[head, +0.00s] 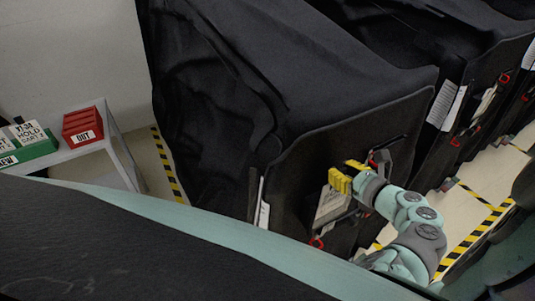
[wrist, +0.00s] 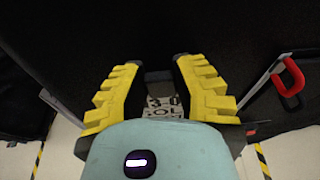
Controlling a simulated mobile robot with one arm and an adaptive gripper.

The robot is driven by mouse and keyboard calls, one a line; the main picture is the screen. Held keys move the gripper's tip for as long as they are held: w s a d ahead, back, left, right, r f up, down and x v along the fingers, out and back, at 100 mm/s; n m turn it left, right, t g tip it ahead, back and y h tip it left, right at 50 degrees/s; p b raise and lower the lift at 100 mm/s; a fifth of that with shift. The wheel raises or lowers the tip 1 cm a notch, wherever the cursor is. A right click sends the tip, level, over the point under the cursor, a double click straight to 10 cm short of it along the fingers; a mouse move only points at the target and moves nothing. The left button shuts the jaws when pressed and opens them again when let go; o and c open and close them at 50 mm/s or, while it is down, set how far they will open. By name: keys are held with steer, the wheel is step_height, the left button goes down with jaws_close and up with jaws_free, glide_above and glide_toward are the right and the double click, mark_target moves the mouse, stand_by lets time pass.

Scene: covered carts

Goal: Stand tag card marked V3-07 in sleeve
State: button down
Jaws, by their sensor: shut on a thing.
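My gripper (head: 340,181) has yellow ridged fingers and is at the front of the near black-covered cart (head: 330,90). In the wrist view my gripper (wrist: 160,82) is shut on a tag card (wrist: 163,108). Parts of its black lettering show, reading about "3-0" and "OL"; the rest is hidden by my wrist. In the head view a pale printed card (head: 331,205) shows just below the fingers, against the cart's dark front. I cannot tell whether its lower edge is inside a sleeve.
A red tray marked OUT (head: 83,126) and a green tray marked NEW (head: 38,149) holding cards stand on a grey table (head: 115,130) at left. A red latch (wrist: 288,77) is right of my gripper. Another covered cart (head: 440,50) stands at right.

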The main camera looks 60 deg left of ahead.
steer(key=shift+f, duration=0.3)
steer(key=shift+f+b, duration=0.6)
steer(key=shift+f, duration=0.1)
steer(key=c, duration=0.7)
jaws_free()
steer(key=shift+c, duration=0.2)
steer(key=shift+d, duration=0.15)
steer(key=w+v, duration=0.1)
steer(key=v, duration=1)
steer(key=shift+s+d+r, duration=0.2)
steer(key=shift+s+d, duration=0.15)
steer(key=shift+s, duration=0.15)
steer(key=shift+w+f, duration=0.1)
